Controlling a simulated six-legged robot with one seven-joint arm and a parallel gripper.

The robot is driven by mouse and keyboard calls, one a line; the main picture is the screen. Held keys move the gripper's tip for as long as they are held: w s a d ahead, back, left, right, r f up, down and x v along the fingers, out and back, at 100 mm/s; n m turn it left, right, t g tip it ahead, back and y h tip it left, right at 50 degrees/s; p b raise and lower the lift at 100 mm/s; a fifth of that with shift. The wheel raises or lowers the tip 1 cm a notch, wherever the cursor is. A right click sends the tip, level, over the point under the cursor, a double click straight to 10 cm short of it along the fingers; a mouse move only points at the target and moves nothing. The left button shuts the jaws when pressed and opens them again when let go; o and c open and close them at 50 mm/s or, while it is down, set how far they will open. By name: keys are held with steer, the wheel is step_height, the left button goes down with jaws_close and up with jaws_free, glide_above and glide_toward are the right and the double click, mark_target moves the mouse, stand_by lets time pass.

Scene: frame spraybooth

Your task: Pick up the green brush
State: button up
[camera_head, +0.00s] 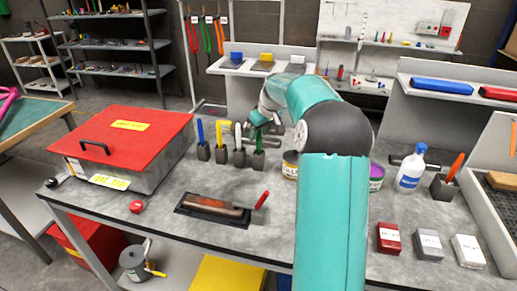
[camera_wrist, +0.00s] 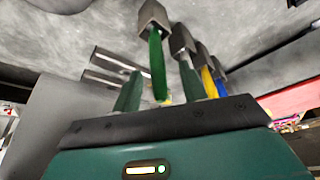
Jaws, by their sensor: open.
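The green brush (camera_head: 259,138) stands upright, handle up, in a small dark holder (camera_head: 258,160) on the grey workbench. My gripper (camera_head: 260,124) is at the top of its handle, pointing down. In the wrist view the green handle (camera_wrist: 156,62) and its holder (camera_wrist: 153,17) show between the two green fingers of my gripper (camera_wrist: 158,75). The fingers are apart, one on each side of the handle. I cannot tell whether either touches it. The handle's top end is partly hidden by the gripper body.
White (camera_head: 238,134), yellow (camera_head: 219,131) and blue (camera_head: 200,132) brushes stand in holders close by on the left. A red-lidded box (camera_head: 128,140) is further left. A tin (camera_head: 290,165) stands close on the right.

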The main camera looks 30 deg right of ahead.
mark_target(259, 148)
steer(key=x, duration=0.3)
steer(key=shift+w+d+f, duration=0.1)
steer(key=shift+w+f, duration=0.1)
steer(key=shift+f, duration=0.1)
jaws_close()
